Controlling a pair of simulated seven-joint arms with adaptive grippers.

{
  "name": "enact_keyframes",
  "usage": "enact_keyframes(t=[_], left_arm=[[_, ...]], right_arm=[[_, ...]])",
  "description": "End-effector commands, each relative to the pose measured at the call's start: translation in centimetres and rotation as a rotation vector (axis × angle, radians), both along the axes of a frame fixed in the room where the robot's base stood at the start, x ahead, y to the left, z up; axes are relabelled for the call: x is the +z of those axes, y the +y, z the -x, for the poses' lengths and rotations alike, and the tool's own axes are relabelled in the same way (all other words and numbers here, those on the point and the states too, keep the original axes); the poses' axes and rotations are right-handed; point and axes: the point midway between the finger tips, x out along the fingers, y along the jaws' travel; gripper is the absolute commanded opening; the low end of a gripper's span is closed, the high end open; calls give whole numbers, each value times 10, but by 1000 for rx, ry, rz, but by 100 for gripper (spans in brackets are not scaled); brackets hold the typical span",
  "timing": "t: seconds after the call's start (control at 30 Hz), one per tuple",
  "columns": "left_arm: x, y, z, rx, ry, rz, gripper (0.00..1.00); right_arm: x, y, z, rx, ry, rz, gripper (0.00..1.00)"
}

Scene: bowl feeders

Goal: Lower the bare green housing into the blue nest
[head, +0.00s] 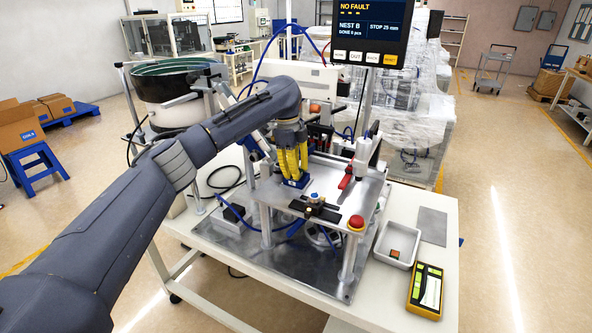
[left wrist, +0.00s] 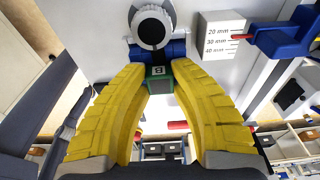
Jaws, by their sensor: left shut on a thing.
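My left gripper (head: 293,172) has yellow fingers, which point down at a blue nest (head: 290,182) on the metal fixture plate. In the left wrist view the fingers (left wrist: 159,80) are closed on a small green housing (left wrist: 147,72). A small dark square marked "B" shows there. Blue parts of the nest (left wrist: 178,48) show just beyond the fingertips. The housing is at or just above the nest; I cannot tell whether it touches or how deep it sits. In the head view the fingers hide the housing. My right gripper is not in view.
A screen (head: 372,30) reads "NO FAULT" and "NEST B, STOP 25 mm". A depth scale block (left wrist: 219,38) with a red pointer stands beside the nest. A red-handled clamp (head: 346,182), a red button (head: 356,222) and a white tray (head: 377,238) with a small part are to the right.

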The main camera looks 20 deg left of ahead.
Motion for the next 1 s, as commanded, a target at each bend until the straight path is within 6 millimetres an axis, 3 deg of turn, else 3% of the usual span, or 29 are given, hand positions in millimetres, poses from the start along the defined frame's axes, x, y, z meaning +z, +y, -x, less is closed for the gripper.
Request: enact_keyframes(t=[0.07, 0.1, 0.3, 0.67, 1.0], left_arm=[[-1, 0, 0, 0, 0, 0, 0], [-1, 0, 0, 0, 0, 0, 28], [-1, 0, 0, 0, 0, 0, 49], [7, 1, -1, 0, -1, -1, 49], [62, 10, -2, 1, -3, 0, 49]], right_arm=[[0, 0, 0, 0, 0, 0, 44], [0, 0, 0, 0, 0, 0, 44], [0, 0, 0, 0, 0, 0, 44], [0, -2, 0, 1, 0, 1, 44], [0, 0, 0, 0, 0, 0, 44]])
